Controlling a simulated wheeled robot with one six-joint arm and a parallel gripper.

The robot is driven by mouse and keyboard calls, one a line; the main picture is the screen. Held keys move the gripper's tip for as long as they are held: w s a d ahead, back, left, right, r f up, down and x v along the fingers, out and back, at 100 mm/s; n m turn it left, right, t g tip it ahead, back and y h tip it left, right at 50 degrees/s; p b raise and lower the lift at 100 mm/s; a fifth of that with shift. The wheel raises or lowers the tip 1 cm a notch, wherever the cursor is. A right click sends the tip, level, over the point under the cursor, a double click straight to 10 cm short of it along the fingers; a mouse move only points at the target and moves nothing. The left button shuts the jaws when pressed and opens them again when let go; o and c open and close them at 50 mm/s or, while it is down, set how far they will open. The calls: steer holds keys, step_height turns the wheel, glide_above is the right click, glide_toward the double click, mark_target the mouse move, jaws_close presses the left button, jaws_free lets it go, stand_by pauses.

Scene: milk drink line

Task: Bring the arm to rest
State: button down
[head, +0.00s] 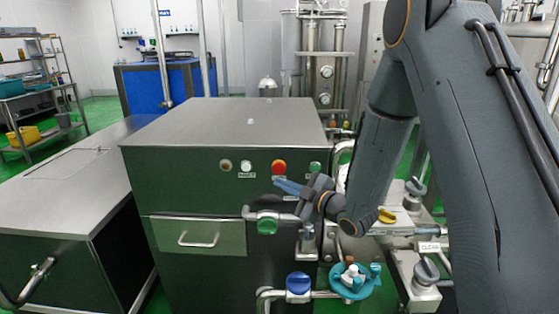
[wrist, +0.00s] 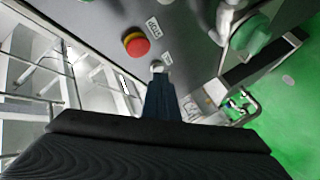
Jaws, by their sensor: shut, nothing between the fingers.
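My arm reaches in from the right of the head view and bends down in front of a dark steel cabinet (head: 190,180). My gripper (head: 280,184) is shut and empty, its blue-grey fingers pointing left just below the red button (head: 279,167). In the wrist view my gripper (wrist: 160,88) is also shut, its tip in line with a small pale button (wrist: 157,67). I cannot tell whether it touches the panel. The red button (wrist: 135,45) shows to the left of the tip.
A green-handled valve (head: 267,223) sits just below my gripper. A blue valve knob (head: 298,283), a teal handwheel (head: 350,283) and a yellow handle (head: 387,215) stand near the wrist. A low steel bench (head: 60,185) is at left. Tall pipes (head: 325,70) rise behind.

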steer(key=s+d+f+m+g+h, duration=0.2)
steer(key=s+d+m+h, duration=0.25)
steer(key=d, duration=0.25)
steer(key=s+d+f+m+g+h, duration=0.2)
steer(key=s+d+m+h, duration=0.1)
steer(key=d+m+h, duration=0.3)
steer(key=s+d+m+g, duration=0.2)
steer(key=s+m+g, duration=0.2)
steer(key=s, duration=0.7)
steer(key=s+d+m+g, duration=0.3)
steer(key=s, duration=0.9)
steer(key=shift+s+d+m+g+h, duration=0.2)
steer(key=shift+d+m+g+h, duration=0.05)
steer(key=shift+m+g+h, duration=0.15)
